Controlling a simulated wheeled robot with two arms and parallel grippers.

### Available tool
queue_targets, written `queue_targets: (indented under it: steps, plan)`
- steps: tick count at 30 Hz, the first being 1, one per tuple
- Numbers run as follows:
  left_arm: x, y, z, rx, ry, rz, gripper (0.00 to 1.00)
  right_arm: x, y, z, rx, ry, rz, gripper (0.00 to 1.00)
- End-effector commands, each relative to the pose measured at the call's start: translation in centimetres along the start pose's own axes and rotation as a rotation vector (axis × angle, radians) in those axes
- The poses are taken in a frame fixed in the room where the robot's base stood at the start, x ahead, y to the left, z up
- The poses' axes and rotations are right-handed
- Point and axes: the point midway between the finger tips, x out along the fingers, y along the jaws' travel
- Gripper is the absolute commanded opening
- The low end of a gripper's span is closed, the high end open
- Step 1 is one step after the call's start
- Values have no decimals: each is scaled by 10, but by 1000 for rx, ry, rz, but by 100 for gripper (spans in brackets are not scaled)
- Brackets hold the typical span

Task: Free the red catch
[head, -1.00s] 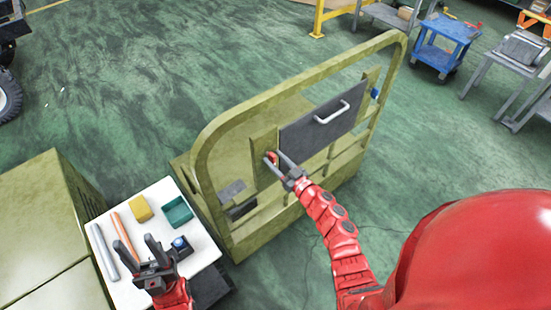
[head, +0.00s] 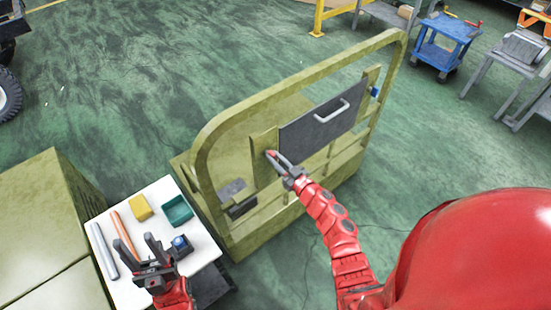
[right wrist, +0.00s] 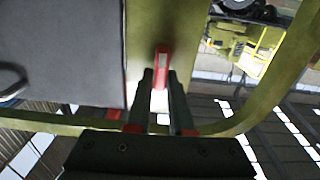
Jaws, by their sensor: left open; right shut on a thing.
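The red catch (right wrist: 162,58) sits on the olive plate beside the dark panel (head: 322,112) of the chassis frame. In the right wrist view it stands upright between my fingertips. In the head view only a bit of red shows at the fingertips. My right gripper (head: 273,157) is shut on the red catch. A blue catch (head: 375,93) is on the panel's far right side. My left gripper (head: 158,243) is open and empty above the white table.
The white table (head: 128,291) at the lower left holds a grey rod, an orange rod, a yellow block, a green tray (head: 178,211) and a dark box with a blue top (head: 181,243). An olive box stands left of it.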

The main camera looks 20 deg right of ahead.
Motion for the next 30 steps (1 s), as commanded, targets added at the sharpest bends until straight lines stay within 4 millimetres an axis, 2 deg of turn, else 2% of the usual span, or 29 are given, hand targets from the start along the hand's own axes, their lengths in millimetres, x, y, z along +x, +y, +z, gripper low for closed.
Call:
queue_targets:
  steps: [11,30]
  plan:
    - [-23,1,4,0,0,0,50,0,-4,5,-223,-1,-4,0]
    - [-91,4,15,0,0,0,50,1,-12,10,-831,4,-4,0]
